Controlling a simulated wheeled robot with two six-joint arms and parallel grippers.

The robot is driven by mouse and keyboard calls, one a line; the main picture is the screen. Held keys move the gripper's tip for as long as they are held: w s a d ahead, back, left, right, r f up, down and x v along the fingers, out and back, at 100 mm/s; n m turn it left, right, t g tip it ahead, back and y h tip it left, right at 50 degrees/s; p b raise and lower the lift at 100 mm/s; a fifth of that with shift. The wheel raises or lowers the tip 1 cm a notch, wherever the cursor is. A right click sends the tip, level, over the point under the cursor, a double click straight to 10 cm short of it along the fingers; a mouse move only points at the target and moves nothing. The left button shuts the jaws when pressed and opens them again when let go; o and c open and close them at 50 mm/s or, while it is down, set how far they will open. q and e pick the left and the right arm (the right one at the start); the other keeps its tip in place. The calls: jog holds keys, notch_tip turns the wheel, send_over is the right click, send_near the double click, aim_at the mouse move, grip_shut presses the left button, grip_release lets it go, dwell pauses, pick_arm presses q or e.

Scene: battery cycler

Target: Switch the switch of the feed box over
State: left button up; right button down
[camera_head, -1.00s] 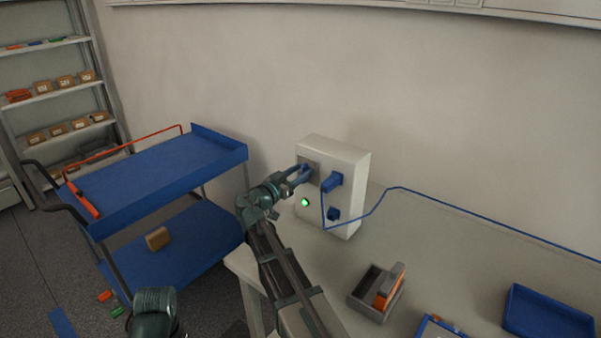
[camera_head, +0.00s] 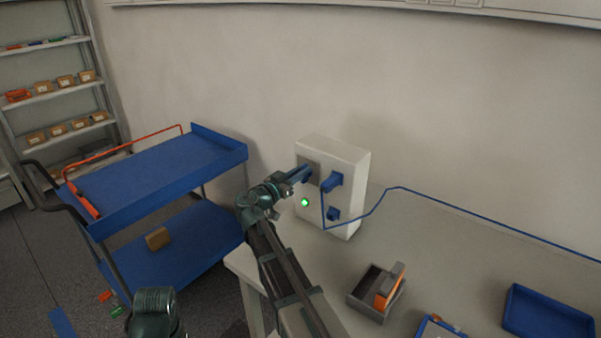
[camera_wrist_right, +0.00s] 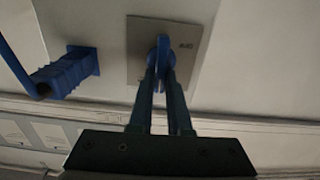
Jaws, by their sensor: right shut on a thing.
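The feed box (camera_head: 346,163) is a white box standing on the grey table against the wall. Its switch is a blue handle (camera_wrist_right: 162,50) on a grey plate (camera_wrist_right: 136,62), seen in the right wrist view. My right gripper (camera_head: 304,172) is at the upper left of the box's front. In the right wrist view its fingers (camera_wrist_right: 164,78) are shut on the switch handle. The fingers hide part of the handle. My left gripper is not visible; only a part of my left arm shows at the bottom of the head view.
A blue plug (camera_head: 331,181) with a blue cable (camera_head: 450,205) sits beside the switch, with another blue socket (camera_head: 333,214) below. A green lamp (camera_head: 305,202) glows on the box. A grey holder (camera_head: 366,304) with an orange piece and a blue tray (camera_head: 545,318) stand on the table.

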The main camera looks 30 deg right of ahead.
jog(key=shift+w+a+f+n+b, duration=0.1)
jog(key=shift+w+f+n+b, duration=0.2)
jog(key=shift+n, duration=2.6)
jog(key=shift+w+a+f+n+b, duration=0.15)
jog(key=shift+f+n+b, duration=0.1)
jog(key=shift+n, duration=2.65)
jog(key=shift+w+a+f+n+b, duration=0.1)
jog(key=shift+w+f+n+b, duration=0.2)
jog(key=shift+n, duration=2.6)
jog(key=c, duration=0.9)
grip_release()
jog(key=shift+o, duration=0.2)
